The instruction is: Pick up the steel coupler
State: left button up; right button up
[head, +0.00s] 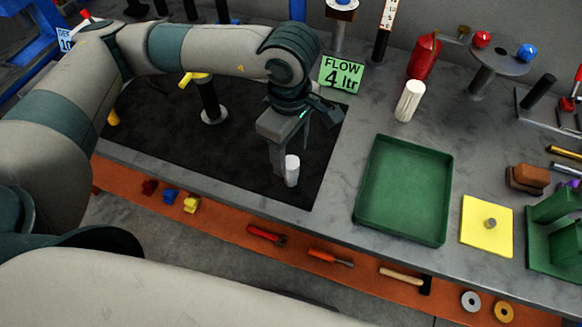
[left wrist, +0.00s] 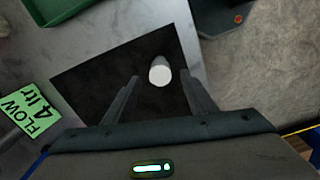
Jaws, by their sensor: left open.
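A short pale cylinder (head: 292,171), which I take for the steel coupler, stands upright on the black mat (head: 235,170), near its front right edge. It also shows from above in the left wrist view (left wrist: 160,74), as a round pale top between the lines of the two fingers. My left gripper (head: 285,156) points down at the cylinder and is open, one finger on each side in the left wrist view. Whether a finger touches it I cannot tell. My right gripper is not in view.
A green tray (head: 448,200) and a yellow pad (head: 470,240) with a small grey cylinder (head: 490,223) lie to the right. A ribbed white cylinder (head: 409,101) and the green "FLOW 4 ltr" sign (head: 341,74) stand behind. An orange shelf (head: 220,224) with tools runs along the front.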

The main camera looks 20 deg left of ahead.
aim_at(291, 162)
pick_arm(q)
notch_tip(291, 162, down, 3)
jog(key=shift+s+r+p, duration=0.1)
jog(key=shift+p, duration=0.75)
jog(key=shift+f, duration=0.65)
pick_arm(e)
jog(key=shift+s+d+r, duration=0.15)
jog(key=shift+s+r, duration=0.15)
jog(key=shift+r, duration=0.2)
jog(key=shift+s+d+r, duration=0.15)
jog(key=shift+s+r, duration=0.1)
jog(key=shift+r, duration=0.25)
pick_arm(q)
jog(key=c, duration=1.2)
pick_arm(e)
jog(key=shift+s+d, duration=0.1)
